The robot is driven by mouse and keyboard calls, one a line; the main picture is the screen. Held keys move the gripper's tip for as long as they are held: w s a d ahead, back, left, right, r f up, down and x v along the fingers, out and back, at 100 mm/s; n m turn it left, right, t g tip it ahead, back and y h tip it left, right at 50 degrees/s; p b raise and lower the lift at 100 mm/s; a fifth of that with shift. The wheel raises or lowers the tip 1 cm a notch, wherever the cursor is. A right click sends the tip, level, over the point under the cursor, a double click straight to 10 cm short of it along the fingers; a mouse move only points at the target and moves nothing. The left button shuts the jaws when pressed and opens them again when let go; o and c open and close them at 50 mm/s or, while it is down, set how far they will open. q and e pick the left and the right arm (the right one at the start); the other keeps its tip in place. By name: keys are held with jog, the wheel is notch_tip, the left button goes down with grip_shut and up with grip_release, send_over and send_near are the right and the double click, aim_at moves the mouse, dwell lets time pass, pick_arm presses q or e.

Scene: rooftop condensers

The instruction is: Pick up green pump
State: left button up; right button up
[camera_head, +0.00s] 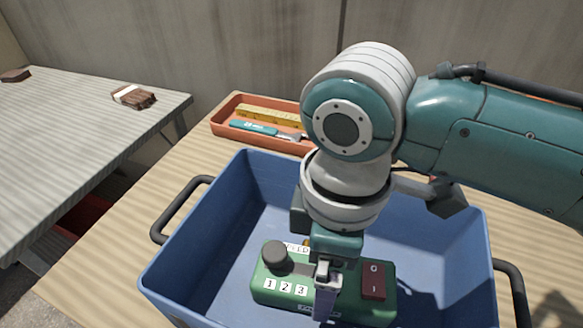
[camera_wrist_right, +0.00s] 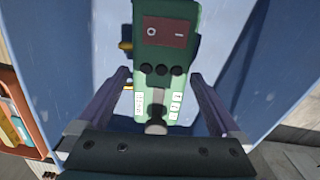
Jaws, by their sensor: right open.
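The green pump (camera_head: 301,272) lies in the blue bin (camera_head: 203,243). It has a dark knob, a red rocker switch and white labels reading 1, 2, 3. My right gripper (camera_head: 326,300) comes down over the middle of the pump and hides part of it. In the right wrist view, the open fingers of my right gripper (camera_wrist_right: 160,76) stand on either side of the pump (camera_wrist_right: 146,90), with a gap visible on both sides. The pump's far underside is hidden. My left gripper is not in view.
The bin has dark side handles and stands on a wooden table (camera_head: 128,233). Behind it an orange tray (camera_head: 222,122) holds a yellow ruler and a teal-handled tool. A grey table (camera_head: 70,140) at left carries a brown bundle (camera_head: 134,96). A wall closes the back.

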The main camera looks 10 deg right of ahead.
notch_tip(320, 180, down, 4)
jog(key=shift+r+b, duration=0.25)
jog(key=shift+b, duration=0.15)
jog(key=shift+c, duration=0.4)
jog(key=shift+a+r, duration=0.1)
grip_shut()
